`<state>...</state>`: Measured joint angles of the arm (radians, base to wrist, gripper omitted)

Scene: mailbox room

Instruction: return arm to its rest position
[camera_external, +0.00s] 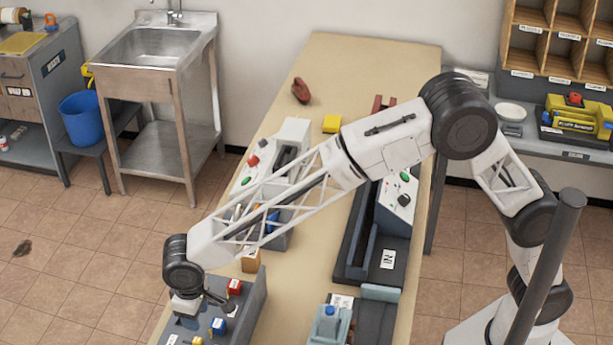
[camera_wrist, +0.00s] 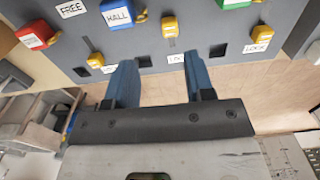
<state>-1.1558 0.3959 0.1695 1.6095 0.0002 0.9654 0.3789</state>
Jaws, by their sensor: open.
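My gripper (camera_wrist: 160,82) is open, with its two blue fingers apart and nothing between them in the wrist view. The fingers reach toward the lower edge of a grey key panel (camera_wrist: 210,25); I cannot tell whether they touch it. In the external view my arm (camera_external: 280,195) stretches from its base at the lower right, over the table, down to the front left. Its end hangs by the grey panel (camera_external: 255,300); the fingertips are not clear there.
The panel carries a red block (camera_wrist: 35,33), a blue block (camera_wrist: 118,14) and yellow pieces (camera_wrist: 170,27). On the table (camera_external: 350,60) stand grey machines (camera_external: 393,205), a yellow block (camera_external: 332,123) and a dark red object (camera_external: 301,90).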

